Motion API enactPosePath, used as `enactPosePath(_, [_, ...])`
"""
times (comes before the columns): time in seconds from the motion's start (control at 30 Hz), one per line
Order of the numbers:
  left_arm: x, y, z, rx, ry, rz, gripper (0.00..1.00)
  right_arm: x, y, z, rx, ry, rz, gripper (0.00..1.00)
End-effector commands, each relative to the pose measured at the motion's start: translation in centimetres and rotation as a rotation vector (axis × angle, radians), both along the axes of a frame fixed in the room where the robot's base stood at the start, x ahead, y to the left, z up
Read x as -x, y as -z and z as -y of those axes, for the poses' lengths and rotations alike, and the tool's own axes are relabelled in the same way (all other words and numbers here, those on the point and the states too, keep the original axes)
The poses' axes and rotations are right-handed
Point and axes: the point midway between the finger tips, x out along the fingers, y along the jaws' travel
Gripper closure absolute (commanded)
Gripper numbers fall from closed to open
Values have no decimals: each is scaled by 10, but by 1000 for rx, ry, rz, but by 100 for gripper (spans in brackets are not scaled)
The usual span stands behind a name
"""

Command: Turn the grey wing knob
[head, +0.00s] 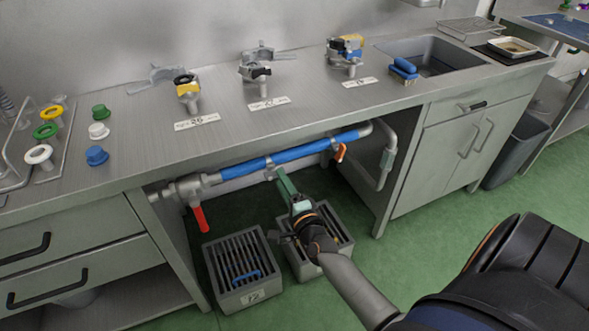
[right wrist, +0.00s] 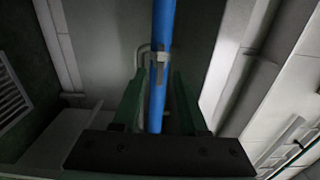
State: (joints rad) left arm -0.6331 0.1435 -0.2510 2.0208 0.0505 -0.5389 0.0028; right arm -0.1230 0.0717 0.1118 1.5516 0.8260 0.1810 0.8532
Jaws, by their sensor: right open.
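A blue-sleeved pipe (head: 240,168) runs under the counter. A small grey fitting (head: 269,166) sits on it just beyond my right gripper; it may be the grey wing knob, but its shape is too small to tell. In the right wrist view a grey fitting (right wrist: 158,62) shows on the blue pipe, ahead of the fingertips. My right gripper (head: 281,173), with green fingers, reaches up to the pipe from the front. In the right wrist view its fingers (right wrist: 159,88) are open, with the pipe seen between them; contact cannot be told. My left gripper is not in view.
A red lever (head: 200,219) hangs from the pipe's left end and an orange handle (head: 340,152) sits to the right. Two slatted crates (head: 212,258) stand below on the floor. Several valves (head: 187,92) stand on the counter (head: 140,120) above. Green floor is free at right.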

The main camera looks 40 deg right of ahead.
Motion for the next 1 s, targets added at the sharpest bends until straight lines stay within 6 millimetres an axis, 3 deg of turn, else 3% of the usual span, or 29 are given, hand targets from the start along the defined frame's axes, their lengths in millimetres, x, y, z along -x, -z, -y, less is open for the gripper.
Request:
enactPosePath(0.3, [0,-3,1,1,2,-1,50,64,0,-15,1,0,-2,57])
enactPosePath(0.5, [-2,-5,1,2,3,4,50,89,0,-21,0,0,1,57])
enactPosePath(1.0, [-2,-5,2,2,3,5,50,98,-1,-24,1,0,2,57])
